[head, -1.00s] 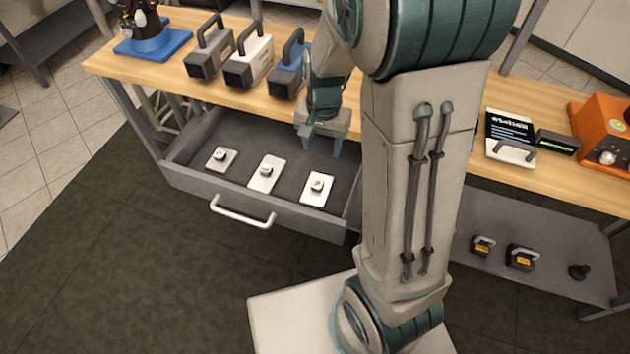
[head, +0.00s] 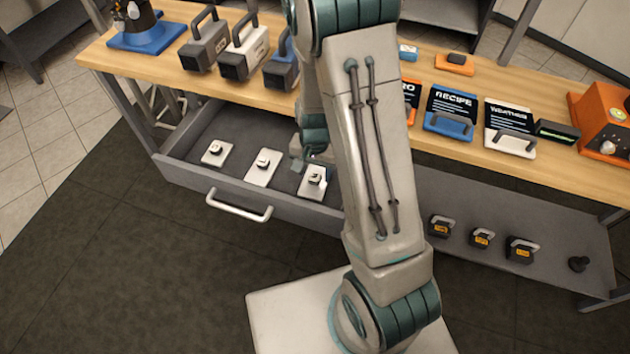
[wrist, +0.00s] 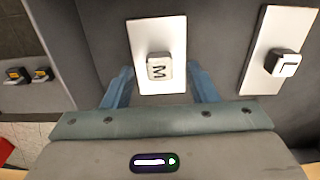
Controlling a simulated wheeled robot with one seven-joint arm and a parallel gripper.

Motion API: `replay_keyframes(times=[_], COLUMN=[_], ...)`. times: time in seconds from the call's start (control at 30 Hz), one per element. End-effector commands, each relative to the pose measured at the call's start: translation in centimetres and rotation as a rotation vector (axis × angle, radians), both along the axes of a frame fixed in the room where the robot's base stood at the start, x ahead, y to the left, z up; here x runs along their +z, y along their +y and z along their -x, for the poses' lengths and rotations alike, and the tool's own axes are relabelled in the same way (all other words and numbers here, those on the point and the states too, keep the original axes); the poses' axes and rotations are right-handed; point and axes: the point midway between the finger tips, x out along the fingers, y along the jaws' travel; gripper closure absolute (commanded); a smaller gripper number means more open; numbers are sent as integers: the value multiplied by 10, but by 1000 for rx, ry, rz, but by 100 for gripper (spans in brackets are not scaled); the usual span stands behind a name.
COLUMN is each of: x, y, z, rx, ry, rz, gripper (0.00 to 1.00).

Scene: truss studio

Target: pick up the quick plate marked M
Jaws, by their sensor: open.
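The quick plate marked M (wrist: 174,32) is a pale plate with a raised square knob bearing the letter M. It lies flat on the drawer floor and is the rightmost of three plates in the head view (head: 313,186). My gripper (wrist: 160,82) is open in the wrist view. Its two blue fingers are on either side of the plate's near end, with the M knob just ahead between them. In the head view my gripper (head: 307,168) is low in the drawer at that plate, partly hidden by my arm. I cannot tell whether the fingers touch it.
The open drawer (head: 180,178) holds two more plates; the middle one (head: 263,166) is beside the M plate, the other (head: 217,152) at left. The drawer's walls surround the plates. The wooden worktop (head: 150,72) overhangs behind, carrying several handled blocks and cards. A lower shelf (head: 460,215) is at right.

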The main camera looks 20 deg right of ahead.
Motion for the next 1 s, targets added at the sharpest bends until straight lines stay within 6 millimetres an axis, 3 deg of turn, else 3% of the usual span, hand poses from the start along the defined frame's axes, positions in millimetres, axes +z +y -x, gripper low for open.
replay_keyframes(times=[0.13, 0.4, 0.43, 0.6, 1.0], x=[-16, -18, -18, -18, -9], y=[-1, -1, -1, -1, -1], z=[0, -1, -1, -1, -2], rx=[-2, -1, -1, -1, -1], ry=[1, -1, -1, -1, -4], rz=[1, 0, 0, 0, 1], gripper=[47, 47, 50, 97, 99])
